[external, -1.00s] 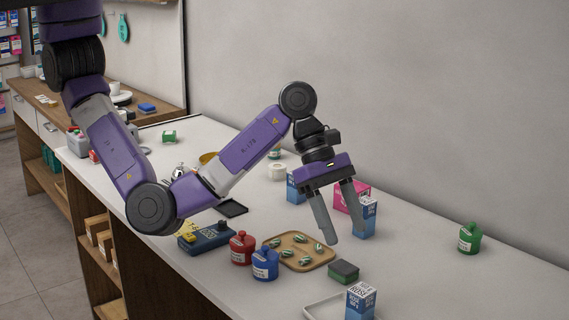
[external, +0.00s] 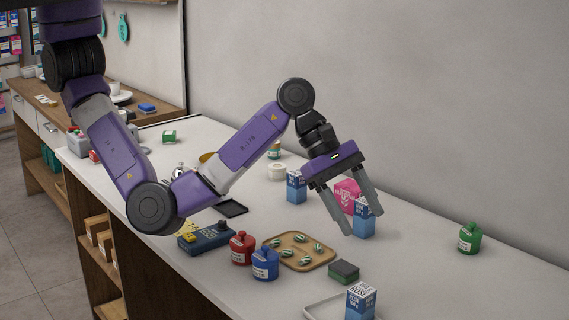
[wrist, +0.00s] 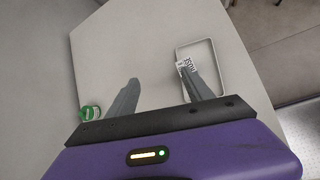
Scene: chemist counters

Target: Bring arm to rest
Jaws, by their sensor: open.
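My gripper (external: 363,222) is open and empty above the counter in the external view. Its fingers are spread and angled down to the right, in front of a pink box (external: 347,194) and a blue-and-white box (external: 365,220), partly covering both. I cannot tell whether it touches them. In the wrist view my gripper (wrist: 160,92) shows both fingers apart with nothing between them. Beyond them lie bare counter, a white tray (wrist: 213,62) with a box (wrist: 187,70) at its edge, and a green jar (wrist: 90,112).
The counter's right side is mostly clear; a wall stands behind.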

